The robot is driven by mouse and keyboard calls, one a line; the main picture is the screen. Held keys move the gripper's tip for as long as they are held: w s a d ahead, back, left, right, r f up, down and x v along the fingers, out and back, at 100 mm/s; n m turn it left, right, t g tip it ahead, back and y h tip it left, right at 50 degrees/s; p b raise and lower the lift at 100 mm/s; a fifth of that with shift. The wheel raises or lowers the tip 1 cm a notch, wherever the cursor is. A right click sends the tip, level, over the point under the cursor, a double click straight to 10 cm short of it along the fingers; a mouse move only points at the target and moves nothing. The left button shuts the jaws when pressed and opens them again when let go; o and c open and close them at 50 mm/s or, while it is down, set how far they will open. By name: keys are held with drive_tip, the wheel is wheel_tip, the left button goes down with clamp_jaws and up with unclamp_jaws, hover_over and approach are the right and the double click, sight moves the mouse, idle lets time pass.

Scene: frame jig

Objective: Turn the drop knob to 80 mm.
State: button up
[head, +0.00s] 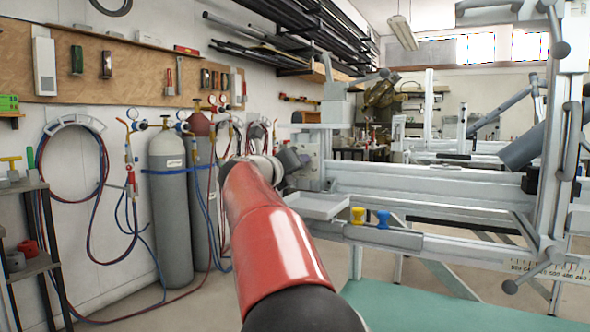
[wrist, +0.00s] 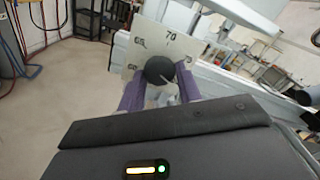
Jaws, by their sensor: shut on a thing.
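The drop knob (wrist: 160,69) is a round dark knob with a thin pale line on its face, seen in the wrist view. It stands before a pale dial plate (wrist: 150,36) with printed numbers; 65 and 70 are legible, others are partly covered. The line points toward the lower right of the picture; its exact reading is unclear. My gripper (wrist: 161,88) is shut on the knob, with one purple finger on each side.
A white jig frame (head: 420,182) fills the right side, with a small tray (head: 318,205) near my arm. A yellow knob (head: 357,215) and a blue knob (head: 383,219) stand on its near rail. Gas cylinders (head: 170,205) stand at the left wall.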

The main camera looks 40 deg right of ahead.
drive_tip(key=shift+f+m, duration=0.15)
drive_tip(key=shift+m, duration=0.45)
drive_tip(key=o, duration=0.9)
drive_tip(key=shift+o, duration=0.2)
drive_tip(key=b+v, duration=0.1)
drive_tip(key=v, duration=0.7)
